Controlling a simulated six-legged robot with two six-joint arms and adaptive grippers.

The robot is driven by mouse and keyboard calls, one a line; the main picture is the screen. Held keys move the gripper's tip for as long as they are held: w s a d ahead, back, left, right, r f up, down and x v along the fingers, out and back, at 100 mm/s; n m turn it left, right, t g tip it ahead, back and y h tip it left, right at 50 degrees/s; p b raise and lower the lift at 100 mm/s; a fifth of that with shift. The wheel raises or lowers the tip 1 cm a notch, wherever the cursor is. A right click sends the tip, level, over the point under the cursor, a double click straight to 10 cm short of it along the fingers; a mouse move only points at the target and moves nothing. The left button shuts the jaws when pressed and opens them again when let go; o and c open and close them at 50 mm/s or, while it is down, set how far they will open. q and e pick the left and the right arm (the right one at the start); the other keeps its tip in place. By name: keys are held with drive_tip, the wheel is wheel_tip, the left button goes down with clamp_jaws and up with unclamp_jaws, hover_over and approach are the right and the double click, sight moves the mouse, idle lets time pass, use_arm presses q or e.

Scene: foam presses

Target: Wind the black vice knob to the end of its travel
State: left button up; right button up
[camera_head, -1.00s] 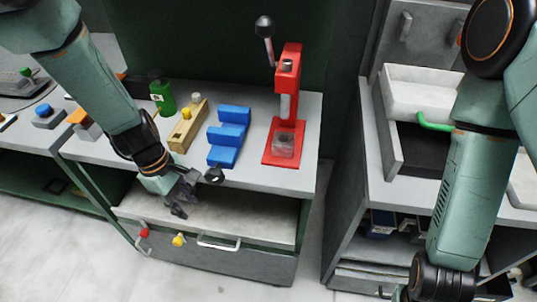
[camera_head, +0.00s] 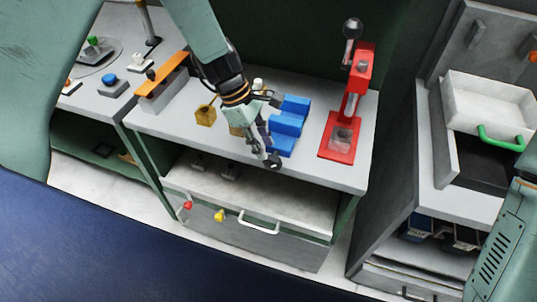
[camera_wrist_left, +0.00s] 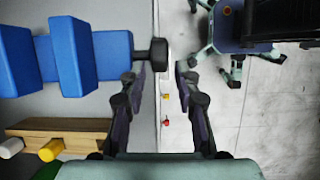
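The blue vice (camera_head: 287,123) stands on the grey bench top, with its black knob (camera_head: 274,163) at the front edge. In the left wrist view the vice (camera_wrist_left: 68,57) is at the left and its knob (camera_wrist_left: 158,53) points right, past the bench edge. My left gripper (camera_head: 262,155) is at the knob, partly hiding the vice's left side. In the left wrist view its two fingers (camera_wrist_left: 163,75) are apart, with the knob in the picture between or just beyond the tips. I cannot tell whether they touch it. My right gripper is out of view.
A red press (camera_head: 340,135) stands right of the vice. A wooden block (camera_wrist_left: 62,137) with pegs lies beside the vice. Below the bench top is a drawer (camera_head: 270,240) with a white handle and red and yellow knobs. A cabinet (camera_head: 430,150) stands at the right.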

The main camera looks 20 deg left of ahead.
sight(271, 157)
use_arm(q)
drive_tip(key=x, duration=0.4)
drive_tip(key=shift+w+d, duration=0.2)
drive_tip(key=shift+d, duration=0.1)
drive_tip(key=shift+s+a+f, duration=0.15)
drive_tip(key=shift+a+f, duration=0.1)
drive_tip(key=shift+f, duration=0.15)
drive_tip(key=shift+d, duration=0.35)
drive_tip(key=c, duration=0.3)
clamp_jaws()
